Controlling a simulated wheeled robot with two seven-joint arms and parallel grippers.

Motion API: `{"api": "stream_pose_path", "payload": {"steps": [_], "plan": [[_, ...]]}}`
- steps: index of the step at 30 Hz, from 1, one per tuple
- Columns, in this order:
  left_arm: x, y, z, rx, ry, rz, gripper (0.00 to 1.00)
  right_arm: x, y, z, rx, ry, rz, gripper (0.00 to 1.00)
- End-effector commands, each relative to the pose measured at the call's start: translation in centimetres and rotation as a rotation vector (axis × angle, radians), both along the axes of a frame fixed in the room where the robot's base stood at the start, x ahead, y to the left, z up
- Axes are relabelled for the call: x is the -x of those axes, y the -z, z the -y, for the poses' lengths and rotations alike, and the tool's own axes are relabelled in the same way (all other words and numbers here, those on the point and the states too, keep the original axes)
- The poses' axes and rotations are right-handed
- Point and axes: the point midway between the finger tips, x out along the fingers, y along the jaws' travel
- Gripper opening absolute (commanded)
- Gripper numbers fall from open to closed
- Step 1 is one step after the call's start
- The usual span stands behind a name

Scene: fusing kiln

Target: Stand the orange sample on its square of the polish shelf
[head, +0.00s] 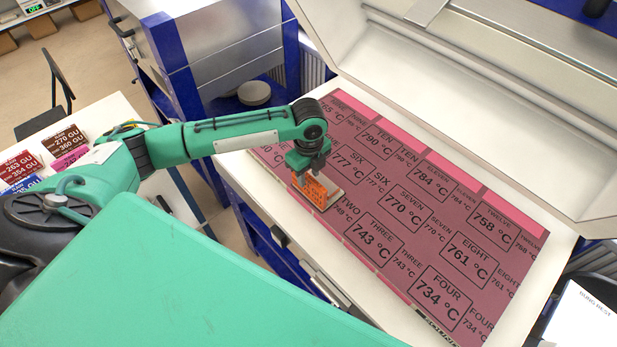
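The orange sample (312,189) is a small upright piece with dark print, at the left part of the shelf, with a pale beige piece (335,196) against its right side. My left gripper (308,168) points down right at the top of the sample; its fingers overlap the sample's upper edge, and whether they grip it is too small to tell. The shelf (405,252) is a dark pink sheet printed with numbered, outlined squares and temperatures. The square under the sample is hidden; squares TWO and SIX show beside it. My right gripper is out of view.
The shelf lies in a white-rimmed kiln (255,190) with its large pale lid (440,110) raised behind. The rest of the shelf is bare.

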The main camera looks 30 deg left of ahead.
Motion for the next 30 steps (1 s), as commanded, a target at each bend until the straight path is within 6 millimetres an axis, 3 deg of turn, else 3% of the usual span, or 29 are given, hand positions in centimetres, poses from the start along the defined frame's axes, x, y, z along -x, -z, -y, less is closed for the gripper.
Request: {"api": "stream_pose_path", "payload": {"steps": [9, 15, 30], "plan": [[-0.1, -6.7, 0.0, 0.0, 0.0, 0.005, 0.36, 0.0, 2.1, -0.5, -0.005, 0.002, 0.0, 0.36], [-0.1, -9.5, 0.0, 0.0, 0.0, 0.003, 0.36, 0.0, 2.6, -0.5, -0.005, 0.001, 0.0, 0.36], [0.0, -10.2, 0.0, 0.0, 0.0, 0.001, 0.36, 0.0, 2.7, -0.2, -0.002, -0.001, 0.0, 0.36]]}}
